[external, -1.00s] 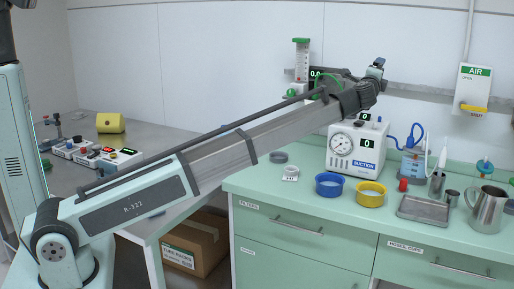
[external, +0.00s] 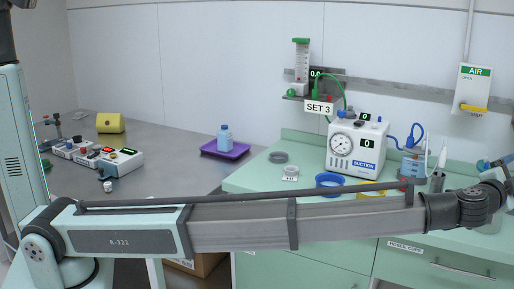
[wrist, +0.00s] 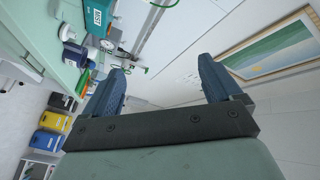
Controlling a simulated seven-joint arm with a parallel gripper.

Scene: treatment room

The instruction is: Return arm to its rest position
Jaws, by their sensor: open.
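My arm stretches low across the external view, nearly level, from its base at the left to the right edge. Its wrist end is at the right edge, above the green counter (external: 330,238), and is partly cut off there. In the wrist view my gripper (wrist: 161,66) has its two blue-grey fingers spread wide apart, with nothing between them. Beyond the fingers are the pale wall and a rail. No marker of a rest position shows.
The arm passes in front of a blue ring (external: 328,180) and a yellow ring (external: 368,187). The suction unit (external: 357,148) stands behind it. A blue-capped bottle (external: 225,138) stands in a purple tray (external: 213,147). A framed picture (wrist: 275,50) hangs on the wall.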

